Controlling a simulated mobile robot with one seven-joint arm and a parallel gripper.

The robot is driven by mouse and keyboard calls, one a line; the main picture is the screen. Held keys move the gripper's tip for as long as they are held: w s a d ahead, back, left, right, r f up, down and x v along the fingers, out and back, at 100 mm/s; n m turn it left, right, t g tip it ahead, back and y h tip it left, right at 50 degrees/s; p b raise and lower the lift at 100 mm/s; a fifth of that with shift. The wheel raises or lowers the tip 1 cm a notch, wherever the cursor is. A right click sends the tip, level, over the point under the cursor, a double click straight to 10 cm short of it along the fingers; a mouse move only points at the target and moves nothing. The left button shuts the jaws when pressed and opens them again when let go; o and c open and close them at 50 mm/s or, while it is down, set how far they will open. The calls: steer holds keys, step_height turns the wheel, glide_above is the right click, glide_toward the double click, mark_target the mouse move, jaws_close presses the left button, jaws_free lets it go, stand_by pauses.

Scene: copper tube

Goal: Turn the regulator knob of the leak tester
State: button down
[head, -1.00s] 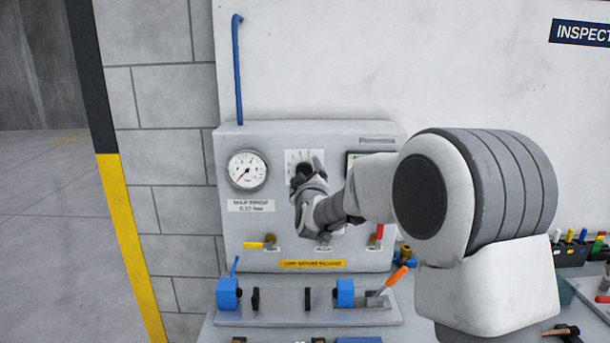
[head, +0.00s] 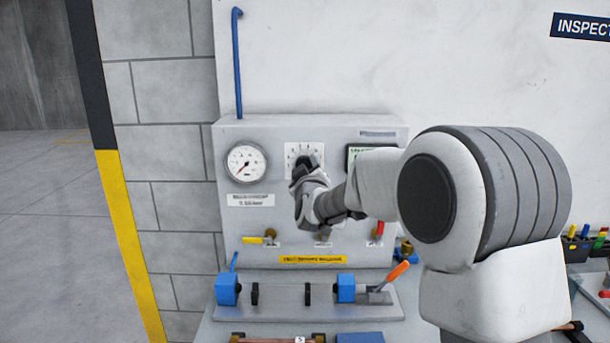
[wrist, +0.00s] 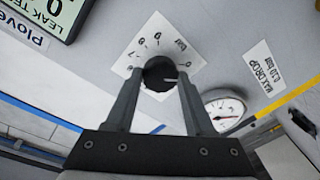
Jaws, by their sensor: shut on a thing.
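The leak tester (head: 229,220) is a grey panel box standing at the back of the bench. Its regulator knob is black, on a white square dial plate (head: 304,149), and is mostly hidden by my gripper in the head view. In the wrist view the knob (wrist: 159,74) sits between the fingertips, with a pale pointer line on its face and numbers around it. My gripper (wrist: 160,85) is shut on the knob, one finger on each side. It also shows in the head view (head: 300,170).
A pressure gauge (head: 245,163) is left of the knob, and a display (wrist: 50,12) is on its other side. A yellow-handled valve (head: 259,240) and a red handle (head: 380,227) sit below. A clamp fixture with blue blocks (head: 228,289) stands in front.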

steer(key=n+h+b, duration=0.1)
steer(key=n+b, duration=0.8)
steer(key=n, duration=0.3)
steer(key=n+g+h+b, duration=0.1)
steer(key=n+b, duration=0.9)
steer(key=n, duration=0.2)
steer(key=shift+a, duration=0.15)
stand_by(1.9)
steer(key=shift+b, duration=0.3)
steer(key=shift+r, duration=0.1)
steer(key=shift+c, duration=1.3)
jaws_free()
